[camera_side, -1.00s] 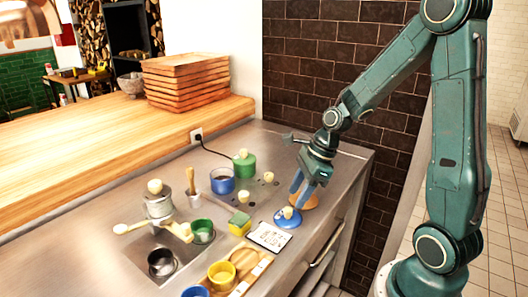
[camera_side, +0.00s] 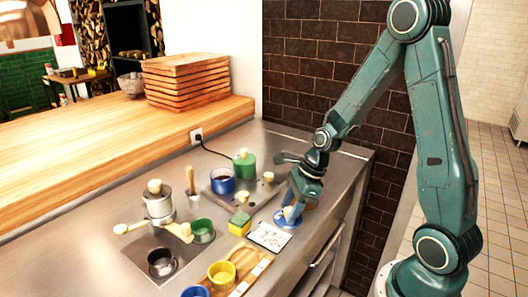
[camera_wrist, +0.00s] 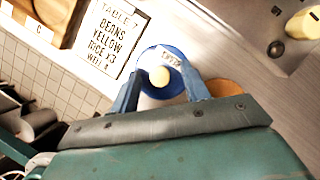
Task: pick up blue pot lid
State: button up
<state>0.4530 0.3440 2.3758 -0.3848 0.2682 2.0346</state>
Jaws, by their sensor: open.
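The blue pot lid (camera_side: 284,222) with a pale round knob lies on the steel counter near its front edge, beside the printed card. In the wrist view the blue lid (camera_wrist: 150,90) lies between and just ahead of my fingers, its cream knob near the middle of the gap. My gripper (camera_side: 291,212) is open, pointing down over the lid, with its two blue fingers on either side of the knob. In the wrist view my gripper (camera_wrist: 160,84) shows nothing held. Whether the fingertips touch the lid cannot be told.
A round orange-brown item (camera_wrist: 226,88) sits close to one finger. A blue pot (camera_side: 222,181) and a green pot (camera_side: 245,165) stand behind on the hob. Yellow cup (camera_side: 221,272) stands in front.

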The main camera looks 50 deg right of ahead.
aim_at(290, 209)
dwell(0.4)
grip_shut()
jog(key=shift+r, duration=0.1)
notch_tip(290, 209, up, 10)
dwell(0.9)
dwell(0.5)
jog(key=w+a+r, duration=0.1)
jog(key=w+r, duration=0.1)
jog(key=w, duration=0.8)
jog(key=w+a+r, duration=0.1)
jog(key=w+r, duration=0.1)
jog(key=w, duration=0.9)
jog(key=shift+w, duration=0.15)
